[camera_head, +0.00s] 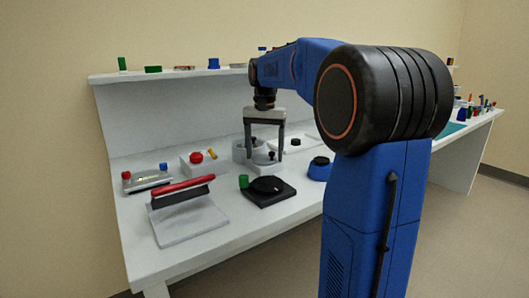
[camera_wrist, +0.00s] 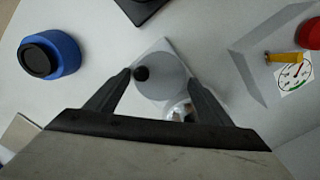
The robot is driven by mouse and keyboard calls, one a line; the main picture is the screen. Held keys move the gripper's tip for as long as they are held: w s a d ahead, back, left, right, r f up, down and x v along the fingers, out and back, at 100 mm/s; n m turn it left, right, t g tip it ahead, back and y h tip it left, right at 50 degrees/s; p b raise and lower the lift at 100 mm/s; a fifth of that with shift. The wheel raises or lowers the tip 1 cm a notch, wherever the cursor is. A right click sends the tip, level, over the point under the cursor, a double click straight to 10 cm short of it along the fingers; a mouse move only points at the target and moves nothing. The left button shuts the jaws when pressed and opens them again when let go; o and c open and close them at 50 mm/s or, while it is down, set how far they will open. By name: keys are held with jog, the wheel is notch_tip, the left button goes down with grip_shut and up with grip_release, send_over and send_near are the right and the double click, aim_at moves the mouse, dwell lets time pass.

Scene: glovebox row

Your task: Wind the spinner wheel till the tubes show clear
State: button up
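The spinner wheel appears to be the grey disc (camera_wrist: 165,84) with a small black knob (camera_wrist: 141,73) near its rim, on a white square base, in the wrist view. In the head view the wheel (camera_head: 262,160) sits mid-bench under my gripper. A shiny round part (camera_wrist: 181,112) shows at the wheel's near edge, partly hidden by my gripper; I cannot make out the tubes. My gripper (camera_wrist: 158,80) points down with its fingers wide apart, one on each side of the wheel in the picture. The left fingertip is close to the knob; I cannot tell whether they touch. Nothing is gripped.
A blue pot with black top (camera_head: 319,171) stands to the right. A black device (camera_head: 267,191) with a green block stands in front. A red-handled board (camera_head: 190,220), a box with a yellow lever (camera_head: 197,163) and a capped rack (camera_head: 146,180) stand left. A shelf runs behind.

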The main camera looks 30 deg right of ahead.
notch_tip(320, 180, up, 17)
jog(key=shift+r, duration=0.15)
dwell(0.6)
jog(key=shift+o, duration=0.4)
jog(key=shift+o, duration=1)
jog(key=n, duration=1.1)
send_near(264, 158)
notch_tip(264, 158, down, 8)
jog(key=shift+d+r, duration=0.15)
jog(key=shift+r, duration=0.1)
